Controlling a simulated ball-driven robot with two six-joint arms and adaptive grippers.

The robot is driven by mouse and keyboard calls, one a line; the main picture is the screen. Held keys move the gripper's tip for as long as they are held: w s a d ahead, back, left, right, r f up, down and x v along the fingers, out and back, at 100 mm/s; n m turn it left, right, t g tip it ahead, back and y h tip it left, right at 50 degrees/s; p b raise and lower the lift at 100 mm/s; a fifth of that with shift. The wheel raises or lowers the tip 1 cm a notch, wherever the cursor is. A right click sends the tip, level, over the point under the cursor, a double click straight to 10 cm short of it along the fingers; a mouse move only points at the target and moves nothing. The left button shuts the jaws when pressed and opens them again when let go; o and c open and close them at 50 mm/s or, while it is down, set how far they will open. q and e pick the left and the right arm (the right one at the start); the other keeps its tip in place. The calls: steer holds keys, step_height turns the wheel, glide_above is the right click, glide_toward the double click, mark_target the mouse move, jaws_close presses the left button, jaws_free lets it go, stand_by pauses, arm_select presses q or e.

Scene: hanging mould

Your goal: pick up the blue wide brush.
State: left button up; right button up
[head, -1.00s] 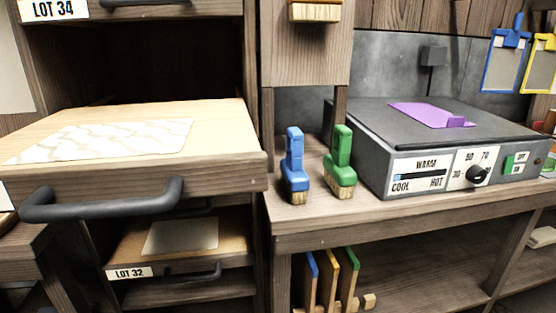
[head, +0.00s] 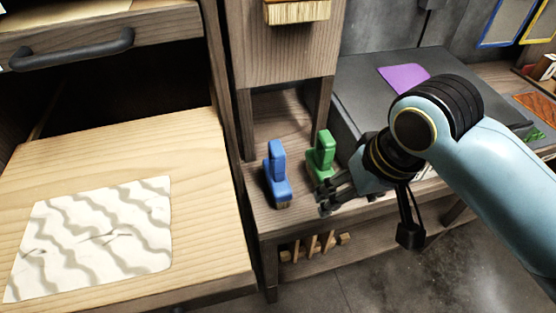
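The blue wide brush (head: 277,178) stands upright on the wooden bench, handle up and bristles down, near the bench's left end. A green brush (head: 322,156) of like shape stands just to its right. My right gripper (head: 328,196) comes in from the right, its dark fingers low beside the green brush and to the right of the blue brush, apart from the blue one. The fingers look spread, but they are small and dark, so their opening is unclear. My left gripper is out of view.
A pulled-out wooden drawer (head: 205,240) with a patterned white sheet (head: 100,238) fills the left. A wooden post (head: 248,113) stands behind the brushes. A dark-topped heater box (head: 388,112) bearing a purple piece (head: 403,76) lies right.

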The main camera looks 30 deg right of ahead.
steer(key=w+a+r+m+y, duration=0.2)
steer(key=w+r+m, duration=0.1)
steer(key=w+m, duration=0.45)
steer(key=r+m+g+y, duration=0.2)
steer(key=m, duration=0.8)
glide_above(275, 150)
steer(key=d, duration=0.2)
steer(key=shift+s+d+f+n+p, duration=0.15)
steer(key=shift+s+d+n+p, duration=0.1)
steer(key=shift+s+p, duration=0.1)
steer(key=x, duration=0.4)
steer(key=shift+w+a+f, duration=0.15)
steer(key=shift+a+f, duration=0.1)
steer(key=shift+f, duration=0.05)
steer(key=x, duration=0.5)
steer(key=shift+w+d+f, duration=0.25)
steer(key=shift+w+f, duration=0.05)
steer(key=shift+f, duration=0.2)
jaws_close()
